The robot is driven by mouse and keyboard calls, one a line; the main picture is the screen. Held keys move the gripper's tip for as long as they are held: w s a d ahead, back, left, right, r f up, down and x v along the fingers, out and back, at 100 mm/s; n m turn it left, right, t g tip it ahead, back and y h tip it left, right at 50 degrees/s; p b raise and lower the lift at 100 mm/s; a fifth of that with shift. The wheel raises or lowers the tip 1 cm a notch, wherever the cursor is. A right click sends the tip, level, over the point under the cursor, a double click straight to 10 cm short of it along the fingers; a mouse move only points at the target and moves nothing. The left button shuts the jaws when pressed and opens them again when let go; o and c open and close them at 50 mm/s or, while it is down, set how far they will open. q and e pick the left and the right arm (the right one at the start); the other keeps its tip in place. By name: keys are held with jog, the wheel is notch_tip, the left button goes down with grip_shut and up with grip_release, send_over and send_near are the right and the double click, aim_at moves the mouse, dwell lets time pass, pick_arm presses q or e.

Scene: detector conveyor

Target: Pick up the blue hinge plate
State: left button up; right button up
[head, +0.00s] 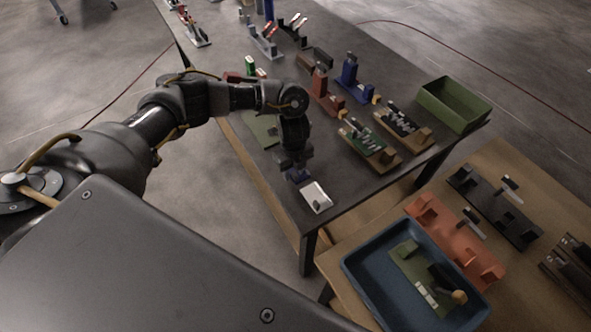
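My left arm reaches in from the left over the dark table (352,192), and its gripper (298,174) points down near the table's front corner. A small purple-blue piece (299,176) shows right at the fingertips; it is mostly hidden, and I cannot tell if it is the hinge plate or if the fingers are shut on it. Just below it lies a white and grey plate (317,198). A blue upright part with a flat base (349,76) stands farther back on the table, apart from the gripper. My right gripper is not in view.
A green bin (453,104) stands at the table's right end. Wooden boards with small parts (369,146) and a red upright part (319,90) stand near the arm. At lower right, a wooden table holds a blue tray (362,272) and an orange fixture (452,238).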

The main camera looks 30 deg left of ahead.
pick_arm(q)
jog(key=shift+c, duration=0.2)
grip_shut()
jog(key=shift+r+b, duration=0.4)
jog(key=shift+r, duration=0.05)
jog(key=r, duration=0.3)
jog(key=shift+s+r, duration=0.2)
jog(key=s+d+r, duration=0.1)
jog(key=s+r, duration=0.3)
jog(key=s, duration=0.2)
jog(key=s+d+r+b, duration=0.1)
jog(key=s+r, duration=0.3)
jog(key=s, duration=0.3)
jog(key=shift+s+d+r, duration=0.2)
jog(key=shift+d+r, duration=0.15)
jog(key=shift+r, duration=0.05)
